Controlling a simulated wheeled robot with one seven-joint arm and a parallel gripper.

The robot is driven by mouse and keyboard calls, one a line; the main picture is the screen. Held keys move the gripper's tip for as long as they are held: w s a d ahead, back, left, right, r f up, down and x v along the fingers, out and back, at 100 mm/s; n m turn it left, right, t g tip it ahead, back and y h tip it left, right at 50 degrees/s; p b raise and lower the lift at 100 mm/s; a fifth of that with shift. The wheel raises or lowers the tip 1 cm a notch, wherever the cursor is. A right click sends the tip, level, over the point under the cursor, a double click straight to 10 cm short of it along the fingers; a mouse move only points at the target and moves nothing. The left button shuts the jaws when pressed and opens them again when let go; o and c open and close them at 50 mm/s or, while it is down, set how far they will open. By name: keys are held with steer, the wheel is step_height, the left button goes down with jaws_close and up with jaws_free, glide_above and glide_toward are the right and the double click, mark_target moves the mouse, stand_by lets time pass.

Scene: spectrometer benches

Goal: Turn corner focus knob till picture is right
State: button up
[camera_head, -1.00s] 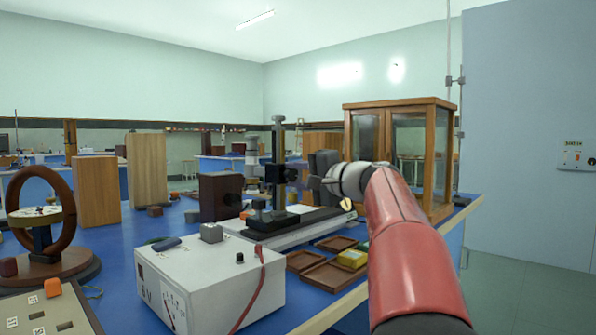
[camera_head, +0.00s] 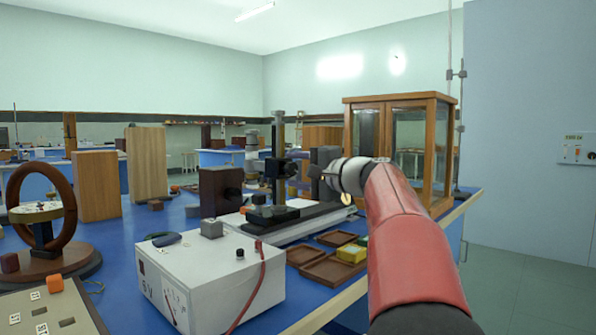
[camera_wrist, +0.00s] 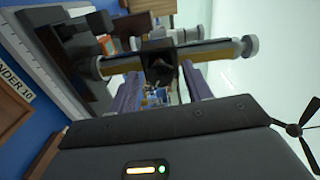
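A dark upright stand (camera_head: 278,160) with a horizontal barrel and side knobs stands on a long black base on the blue bench. In the wrist view, a grey-and-brass barrel (camera_wrist: 205,53) crosses above my fingers, with a round pale knob (camera_wrist: 249,45) at its right end and another knob (camera_wrist: 86,68) at its left. My gripper (camera_wrist: 162,80) points at this barrel, its two purplish fingers apart with a gap between them. In the head view, my gripper (camera_head: 325,165) is just right of the stand. I cannot tell whether a finger touches anything. No picture or screen image is readable.
A white power box (camera_head: 212,278) with a red lead stands in front. Brown trays (camera_head: 328,270) and a yellow block (camera_head: 351,253) lie near the bench edge. A wood-framed glass case (camera_head: 437,150) stands behind my arm. A ring coil (camera_head: 66,215) is at the left.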

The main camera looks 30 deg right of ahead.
steer(key=v, duration=0.7)
steer(key=shift+s+d+b, duration=0.15)
steer(key=shift+s+b, duration=0.2)
steer(key=shift+b, duration=0.1)
stand_by(0.3)
